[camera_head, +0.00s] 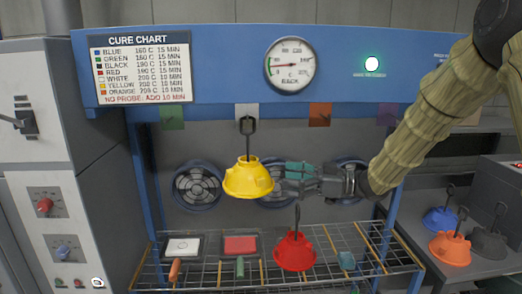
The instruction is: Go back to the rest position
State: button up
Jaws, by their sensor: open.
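My gripper (284,179) is in the middle of the view, with my arm reaching in from the upper right. It is open, and its fingers point left. A yellow hood (248,180) hangs by its hook from the blue rail, below a white tag. The fingertips are right beside the hood's right side. I cannot tell whether they touch it. A red hood (294,252) with an upright hook stands on the wire rack, below my gripper.
The wire rack (200,276) holds small trays. Blue, orange and black hoods stand on a grey bench (405,222) at the right.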

notch_tip(320, 180, down, 29)
jog(key=s+d+m+t+h+b, duration=0.1)
jog(key=d+m+t+h+b, duration=0.15)
jog(key=m+t+h, duration=0.5)
jog(key=s+d+f+m+g+h+b, duration=0.1)
jog(key=s+d+f+m+h, duration=0.15)
jog(key=s+f, duration=0.4)
jog(key=s+d+f+m+g+h+b, duration=0.1)
jog(key=s+f+m, duration=0.2)
jog(key=f, duration=0.7)
jog(key=s+d+f+m+g+h+b, duration=0.1)
jog(key=s+d+f+g+h, duration=0.1)
jog(key=s+f, duration=0.65)
jog(key=s+d+f+m+g+h+b, duration=0.1)
jog(key=s+d+f+g+h, duration=0.15)
jog(key=s+f, duration=0.55)
jog(key=s+d+f+g+h+b, duration=0.1)
jog(key=s+d+f+g, duration=0.1)
jog(key=s, duration=0.7)
jog(key=s+d+f+m+g+h, duration=0.1)
jog(key=s+d+f+g, duration=0.1)
jog(key=s, duration=0.8)
jog(key=shift+s+d+f+b, duration=0.15)
jog(key=shift+s+d+b, duration=0.1)
jog(key=shift+b, duration=0.15)
